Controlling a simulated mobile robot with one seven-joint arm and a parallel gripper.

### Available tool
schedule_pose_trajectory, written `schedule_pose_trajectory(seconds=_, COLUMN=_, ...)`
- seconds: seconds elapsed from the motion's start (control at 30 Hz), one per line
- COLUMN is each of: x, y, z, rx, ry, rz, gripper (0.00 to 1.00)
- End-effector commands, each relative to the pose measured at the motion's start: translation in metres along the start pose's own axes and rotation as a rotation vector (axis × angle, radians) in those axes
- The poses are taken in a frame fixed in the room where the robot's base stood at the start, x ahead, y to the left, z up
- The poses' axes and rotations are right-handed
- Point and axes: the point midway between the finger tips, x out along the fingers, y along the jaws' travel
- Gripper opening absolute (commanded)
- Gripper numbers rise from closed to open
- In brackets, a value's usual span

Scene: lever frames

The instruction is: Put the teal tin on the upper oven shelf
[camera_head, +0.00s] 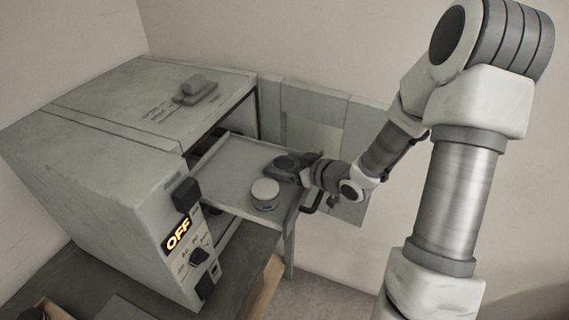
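The tin (265,195) is a small round can with a pale lid and a grey-green side. It stands upright near the front end of a flat grey shelf (222,170) that sticks out of the oven's upper opening. My gripper (288,162) is just behind and to the right of the tin, low over the shelf's right side. It looks apart from the tin. Its fingers are dark and small here, so their opening does not show clearly.
The pale green oven (100,180) fills the left, with a lit OFF display (178,235). Its door (355,150) hangs open behind my forearm. A small grey object (195,90) lies on the oven top. A lower dark gap shows below the shelf.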

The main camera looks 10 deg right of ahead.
Motion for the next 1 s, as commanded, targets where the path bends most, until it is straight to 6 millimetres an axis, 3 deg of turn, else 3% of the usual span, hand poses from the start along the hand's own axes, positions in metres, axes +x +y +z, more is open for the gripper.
schedule_pose_trajectory(seconds=0.43, x=-0.006, y=0.001, z=-0.005, rx=0.0, ry=0.0, rz=0.002, gripper=0.99)
schedule_pose_trajectory(seconds=0.8, x=-0.082, y=0.001, z=-0.005, rx=0.0, ry=0.0, rz=0.006, gripper=0.99)
schedule_pose_trajectory(seconds=1.0, x=-0.112, y=0.001, z=-0.004, rx=-0.001, ry=-0.001, rz=0.003, gripper=0.99)
